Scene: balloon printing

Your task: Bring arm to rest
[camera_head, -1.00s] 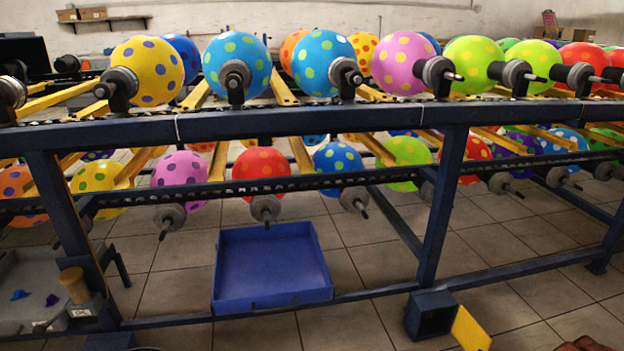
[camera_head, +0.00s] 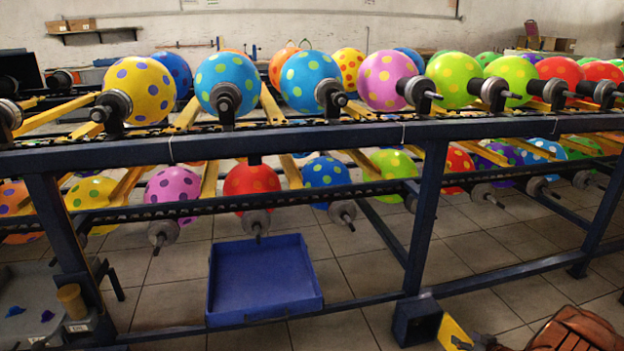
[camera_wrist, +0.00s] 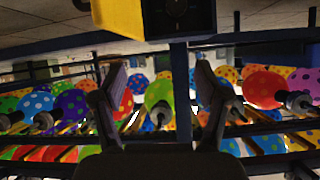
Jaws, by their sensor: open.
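My gripper (camera_wrist: 158,76) shows in the wrist view. Its two dark fingers stand wide apart, with nothing held between them. Balloons and rack parts show behind the gap, upside down and some way off. A light green balloon (camera_wrist: 160,97) appears between the fingers but is not touched.
A dark blue rack (camera_head: 300,146) of spotted balloons in two rows crosses the head view. A blue tray (camera_head: 262,285) sits low at its front. A dark box (camera_head: 416,322) with a yellow panel and a brown leather bag-like thing (camera_head: 590,325) are lower right.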

